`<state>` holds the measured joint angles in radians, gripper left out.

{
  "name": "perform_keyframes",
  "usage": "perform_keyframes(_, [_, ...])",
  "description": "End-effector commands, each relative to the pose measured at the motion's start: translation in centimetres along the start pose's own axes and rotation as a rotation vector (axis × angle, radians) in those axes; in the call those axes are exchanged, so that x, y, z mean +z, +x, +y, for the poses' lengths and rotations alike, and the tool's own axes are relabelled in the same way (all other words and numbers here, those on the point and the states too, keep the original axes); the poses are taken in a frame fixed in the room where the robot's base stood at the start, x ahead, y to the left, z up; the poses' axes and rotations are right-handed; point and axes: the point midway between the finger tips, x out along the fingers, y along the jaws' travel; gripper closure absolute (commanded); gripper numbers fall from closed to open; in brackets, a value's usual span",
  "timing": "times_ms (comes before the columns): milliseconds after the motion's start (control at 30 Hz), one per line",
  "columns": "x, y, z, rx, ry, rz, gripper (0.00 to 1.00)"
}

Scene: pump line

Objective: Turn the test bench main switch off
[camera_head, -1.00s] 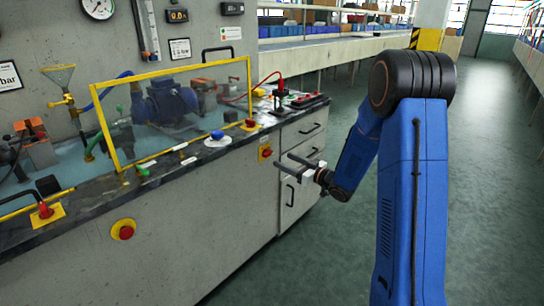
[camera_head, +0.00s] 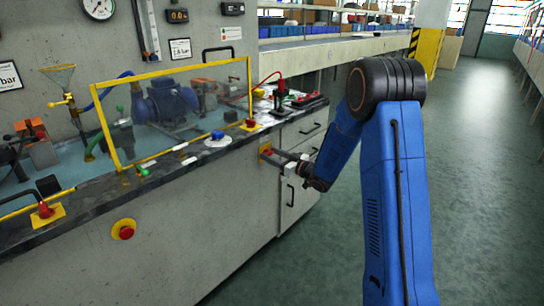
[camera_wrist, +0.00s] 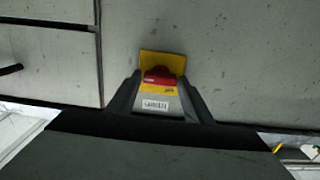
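The main switch, a red handle on a yellow plate, is on the bench's front panel; its yellow plate (camera_head: 265,149) shows partly behind my gripper in the head view. In the wrist view the red handle (camera_wrist: 160,75) lies crosswise over the yellow plate (camera_wrist: 162,60). My gripper (camera_head: 268,157) is in front of the switch, pointing at the panel. In the wrist view its fingers (camera_wrist: 160,80) are apart, one on each side of the red handle. I cannot tell whether they touch it. A pale label with a barcode shows below the handle.
A red push button on a yellow disc (camera_head: 124,229) is on the panel to the left. Drawers with black handles (camera_head: 309,128) are right of the switch. The worktop carries a blue button (camera_head: 218,135) and a yellow-framed clear guard (camera_head: 175,115). The floor at right is clear.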

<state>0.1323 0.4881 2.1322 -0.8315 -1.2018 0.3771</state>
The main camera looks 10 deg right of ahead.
Motion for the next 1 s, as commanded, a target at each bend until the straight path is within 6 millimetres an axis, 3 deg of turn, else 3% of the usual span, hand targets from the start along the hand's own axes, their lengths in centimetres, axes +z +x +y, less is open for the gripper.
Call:
perform_keyframes(33, [0.0,-0.01,0.0,0.0,0.0,0.0,0.67])
perform_keyframes(100, [0.0,-0.01,0.0,0.0,0.0,0.0,0.82])
perform_keyframes(567, [0.01,-0.02,-0.05,0.0,-0.088,0.0,0.82])
perform_keyframes(1000, [0.06,-0.04,-0.19,0.0,-0.46,0.0,0.82])
